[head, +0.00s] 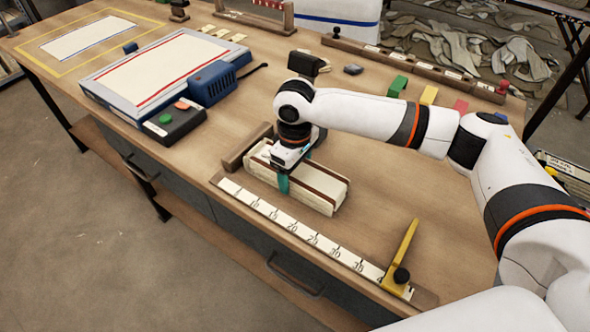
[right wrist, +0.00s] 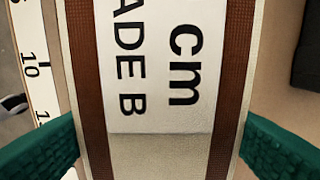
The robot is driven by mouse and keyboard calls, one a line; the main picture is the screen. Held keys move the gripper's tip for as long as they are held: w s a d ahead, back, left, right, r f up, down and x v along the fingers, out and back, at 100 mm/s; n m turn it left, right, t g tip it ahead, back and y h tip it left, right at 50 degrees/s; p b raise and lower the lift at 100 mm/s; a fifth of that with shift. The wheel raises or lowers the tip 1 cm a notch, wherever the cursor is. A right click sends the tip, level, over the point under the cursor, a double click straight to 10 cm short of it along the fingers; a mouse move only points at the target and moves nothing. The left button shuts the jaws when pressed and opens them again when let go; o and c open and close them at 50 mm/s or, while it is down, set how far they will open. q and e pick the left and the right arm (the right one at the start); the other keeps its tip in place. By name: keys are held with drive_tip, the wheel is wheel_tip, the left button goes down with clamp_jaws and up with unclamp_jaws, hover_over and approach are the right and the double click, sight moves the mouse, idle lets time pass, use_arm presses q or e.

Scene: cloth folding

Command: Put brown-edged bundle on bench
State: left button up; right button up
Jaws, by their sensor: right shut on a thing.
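The brown-edged bundle (head: 322,193) is a long cream folded stack with dark brown edges, lying flat beside the ruler on the wooden bench (head: 385,180). My right gripper (head: 296,172) reaches down over its far half, with teal fingers shut on its two long sides. The right wrist view shows the bundle (right wrist: 160,155) close up between both fingers, with brown bands along its sides and a white label reading "cm" and "ADE B". Whether its underside touches the bench I cannot tell. My left gripper is not in view.
A numbered ruler (head: 285,225) runs along the bench's front edge to a yellow stop (head: 404,250). A wooden block (head: 245,148) stands at the bundle's far end. A scale-like tray (head: 150,75) and a button box (head: 174,121) are left.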

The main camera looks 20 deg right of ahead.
drive_tip(key=o, duration=1.1)
drive_tip(key=shift+f, duration=0.1)
wheel_tip(320, 180, up, 12)
drive_tip(key=shift+r+p, duration=0.15)
drive_tip(key=shift+p, duration=0.25)
